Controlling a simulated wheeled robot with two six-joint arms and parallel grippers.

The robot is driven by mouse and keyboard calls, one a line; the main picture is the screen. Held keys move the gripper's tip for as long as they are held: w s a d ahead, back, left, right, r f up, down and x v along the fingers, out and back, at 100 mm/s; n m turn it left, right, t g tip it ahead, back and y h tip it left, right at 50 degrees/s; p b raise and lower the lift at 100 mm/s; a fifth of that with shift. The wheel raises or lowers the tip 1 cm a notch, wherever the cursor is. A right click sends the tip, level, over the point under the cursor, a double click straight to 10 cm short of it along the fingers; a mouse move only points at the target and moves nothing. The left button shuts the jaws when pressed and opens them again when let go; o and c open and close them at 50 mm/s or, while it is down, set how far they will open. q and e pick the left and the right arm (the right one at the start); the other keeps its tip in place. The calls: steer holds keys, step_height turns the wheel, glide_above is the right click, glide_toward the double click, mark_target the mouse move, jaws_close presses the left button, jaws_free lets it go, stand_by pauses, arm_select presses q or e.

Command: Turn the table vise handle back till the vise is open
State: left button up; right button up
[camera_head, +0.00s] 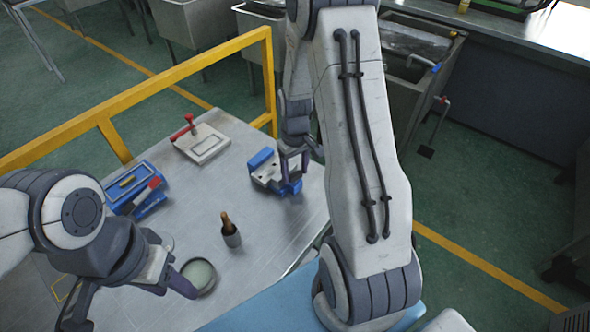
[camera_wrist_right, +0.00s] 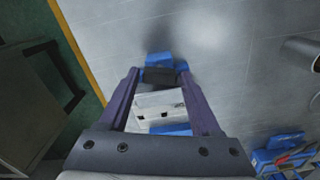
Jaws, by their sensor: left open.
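The blue table vise (camera_head: 264,172) stands on the metal table, with a light grey jaw block. My right gripper (camera_head: 293,163) is right at the vise, seen partly in front of it. In the right wrist view, the vise (camera_wrist_right: 160,105) lies between the two spread purple fingers of my right gripper (camera_wrist_right: 160,78); no contact can be made out. I cannot pick out the vise handle in either view. My left gripper (camera_head: 135,303) is open and empty over the near left part of the table, close to a round dish (camera_head: 200,275).
A blue case (camera_head: 135,188) and a plate with a red-handled clamp (camera_head: 203,146) lie further back. A yellow rail (camera_head: 180,72) runs along the table's far side. Bare table lies between these things.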

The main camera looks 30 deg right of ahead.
mark_target(295, 174)
jaws_close()
steer(key=shift+n, duration=1.8)
steer(key=shift+o, duration=2.4)
jaws_free()
step_height(295, 174, up, 11)
steer(key=shift+f, duration=0.2)
